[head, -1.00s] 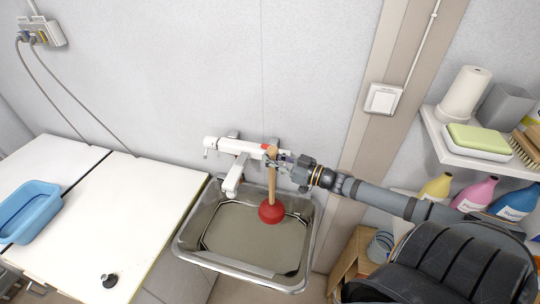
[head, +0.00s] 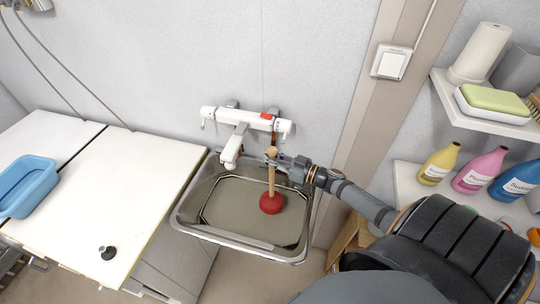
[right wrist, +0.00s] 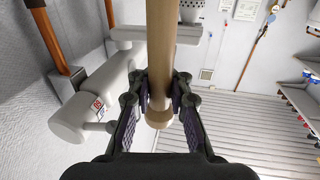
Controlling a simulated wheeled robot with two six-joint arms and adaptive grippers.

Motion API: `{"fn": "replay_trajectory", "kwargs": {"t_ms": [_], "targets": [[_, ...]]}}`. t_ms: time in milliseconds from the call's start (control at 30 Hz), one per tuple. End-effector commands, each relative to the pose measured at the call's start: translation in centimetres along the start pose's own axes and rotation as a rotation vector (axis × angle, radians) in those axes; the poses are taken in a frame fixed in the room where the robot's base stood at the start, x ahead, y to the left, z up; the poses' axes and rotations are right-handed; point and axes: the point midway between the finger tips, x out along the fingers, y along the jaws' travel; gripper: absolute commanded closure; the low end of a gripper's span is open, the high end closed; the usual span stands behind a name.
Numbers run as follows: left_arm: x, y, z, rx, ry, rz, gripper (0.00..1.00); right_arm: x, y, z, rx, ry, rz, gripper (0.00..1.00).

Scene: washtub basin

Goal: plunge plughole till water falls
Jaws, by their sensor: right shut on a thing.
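The plunger has a red rubber cup (head: 271,204) and a wooden handle (head: 271,180). It stands about upright over the right half of the steel basin (head: 187,224), cup down. My right gripper (head: 277,161) is shut on the handle near its top; the right wrist view shows the fingers (right wrist: 161,88) on both sides of it. Dull, brownish water (head: 235,205) seems to cover the basin floor. I cannot tell whether the cup touches the water or the bottom. The plughole is not visible. My left gripper is not in view.
A white wall tap (head: 240,117) with its spout (head: 232,150) hangs over the basin's back, close to the handle. A white worktop (head: 110,190) holds a blue tub (head: 28,186) and a black plug (head: 108,252). Shelves with bottles (head: 438,163) are at right.

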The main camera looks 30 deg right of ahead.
Motion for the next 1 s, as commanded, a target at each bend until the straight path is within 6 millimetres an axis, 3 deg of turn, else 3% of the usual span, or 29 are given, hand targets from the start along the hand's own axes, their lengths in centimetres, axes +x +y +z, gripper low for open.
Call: {"fn": "replay_trajectory", "kwargs": {"t_ms": [33, 300, 800, 1000], "targets": [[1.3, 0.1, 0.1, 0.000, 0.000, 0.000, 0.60, 0.1, 0.0, 1.3, 0.000, 0.002, -0.001, 1.00], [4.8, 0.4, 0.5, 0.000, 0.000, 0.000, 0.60, 0.1, 0.0, 5.0, 0.000, 0.003, -0.001, 1.00], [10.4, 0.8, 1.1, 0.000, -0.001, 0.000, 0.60, 0.1, 0.0, 11.5, -0.001, 0.002, 0.000, 1.00], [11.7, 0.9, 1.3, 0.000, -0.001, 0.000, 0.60, 0.1, 0.0, 13.1, -0.001, 0.004, -0.001, 1.00]]}}
